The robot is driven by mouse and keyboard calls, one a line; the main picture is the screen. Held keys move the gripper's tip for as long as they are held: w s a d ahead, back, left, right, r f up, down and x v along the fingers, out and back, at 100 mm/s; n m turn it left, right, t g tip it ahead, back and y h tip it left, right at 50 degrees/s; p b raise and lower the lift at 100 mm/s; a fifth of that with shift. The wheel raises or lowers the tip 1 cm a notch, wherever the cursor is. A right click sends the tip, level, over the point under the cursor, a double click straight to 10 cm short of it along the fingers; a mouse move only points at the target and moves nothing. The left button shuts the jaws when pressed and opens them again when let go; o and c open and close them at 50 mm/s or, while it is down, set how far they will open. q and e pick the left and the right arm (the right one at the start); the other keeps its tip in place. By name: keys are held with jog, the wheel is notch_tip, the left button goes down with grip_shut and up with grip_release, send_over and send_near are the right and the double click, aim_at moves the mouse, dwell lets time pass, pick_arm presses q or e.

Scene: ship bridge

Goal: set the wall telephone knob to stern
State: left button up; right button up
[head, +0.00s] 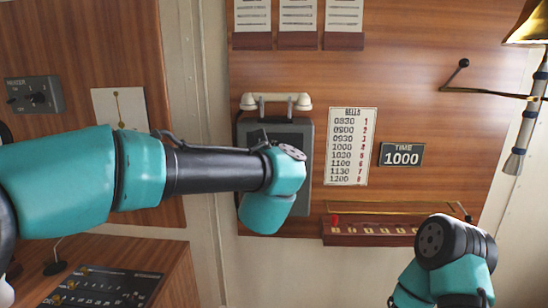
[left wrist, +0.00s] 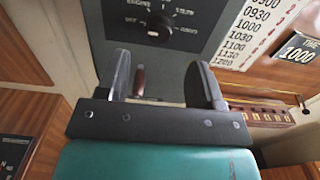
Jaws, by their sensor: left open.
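The wall telephone is a grey box (head: 306,130) with a cream handset (head: 276,102) across its top, mounted on the wood panel. My left arm hides most of its front in the head view. In the left wrist view its dark face shows a round black knob (left wrist: 159,27) with a light pointer mark and white labels around it, too blurred to read surely. My left gripper (left wrist: 163,76) is open, its two fingers pointing at the box below the knob, apart from the knob. A small brown handle (left wrist: 139,80) shows between the fingers. My right gripper is not visible.
Right of the telephone hang a bells list (head: 351,146) and a time plate (head: 401,154). Below is a wooden rack (head: 375,232) with a red peg. A brass bell (head: 528,25) hangs top right. A heater panel (head: 34,94) is at left.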

pick_arm(q)
jog(key=w, duration=0.7)
jog(key=shift+w+d, duration=0.25)
jog(key=c, duration=0.9)
